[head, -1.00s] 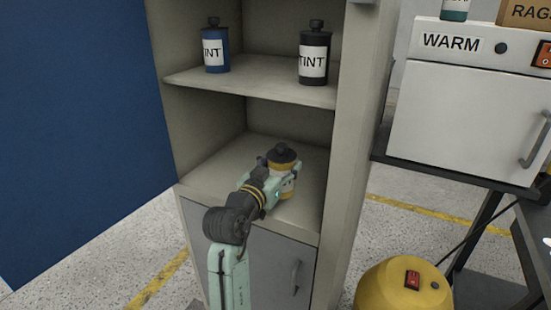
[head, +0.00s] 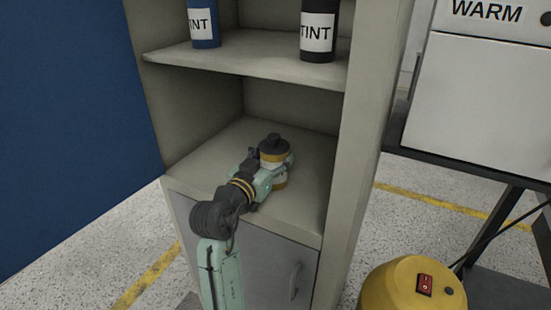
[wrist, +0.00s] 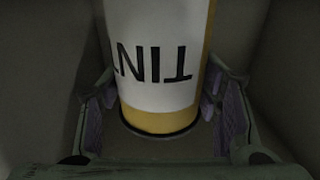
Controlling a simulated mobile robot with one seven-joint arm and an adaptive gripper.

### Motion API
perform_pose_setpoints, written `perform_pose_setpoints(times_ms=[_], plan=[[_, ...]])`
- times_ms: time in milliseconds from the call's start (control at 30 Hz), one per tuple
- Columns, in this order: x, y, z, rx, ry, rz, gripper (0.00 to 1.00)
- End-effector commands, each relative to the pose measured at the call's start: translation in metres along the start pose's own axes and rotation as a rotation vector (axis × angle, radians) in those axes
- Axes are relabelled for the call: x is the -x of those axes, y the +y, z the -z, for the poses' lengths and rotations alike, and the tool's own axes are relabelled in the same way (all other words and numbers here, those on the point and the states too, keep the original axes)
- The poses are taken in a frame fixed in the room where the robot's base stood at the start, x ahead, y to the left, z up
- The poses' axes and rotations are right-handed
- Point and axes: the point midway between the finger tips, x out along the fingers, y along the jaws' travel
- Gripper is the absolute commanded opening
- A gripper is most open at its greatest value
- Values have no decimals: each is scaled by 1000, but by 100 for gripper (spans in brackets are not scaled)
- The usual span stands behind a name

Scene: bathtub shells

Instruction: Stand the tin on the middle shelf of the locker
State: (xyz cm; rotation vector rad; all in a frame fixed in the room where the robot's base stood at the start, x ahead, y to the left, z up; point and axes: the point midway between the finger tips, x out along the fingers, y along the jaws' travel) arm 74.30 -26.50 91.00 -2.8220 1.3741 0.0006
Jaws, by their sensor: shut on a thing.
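The tin (head: 273,157) is yellow with a dark lid and a white label. It is upright inside the locker (head: 355,150), in the bay above the grey lower door. My gripper (head: 274,175) is shut on its body, and the arm reaches in from the front. In the wrist view the tin (wrist: 160,60) shows its label upside down, with a finger at each side of my gripper (wrist: 162,112). The tin is over the shelf surface (head: 215,165); I cannot tell whether its base touches, as the gripper partly hides it.
A higher shelf (head: 245,66) holds a blue tin (head: 204,25) and a black tin (head: 318,35). The locker's side walls flank the bay. A blue panel (head: 65,110) stands left. A yellow rounded object (head: 395,285) and a white WARM cabinet (head: 470,110) are at right.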

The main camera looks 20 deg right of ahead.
Motion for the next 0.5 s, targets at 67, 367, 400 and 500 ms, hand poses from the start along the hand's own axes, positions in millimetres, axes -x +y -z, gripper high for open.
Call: perform_pose_setpoints(times_ms=[67,367,400,500], plan=[[0,0,3,-2,4,1,0],[0,0,-2,1,-3,0,61],[0,0,-2,1,-3,0,64],[0,0,-2,1,-3,0,70]])
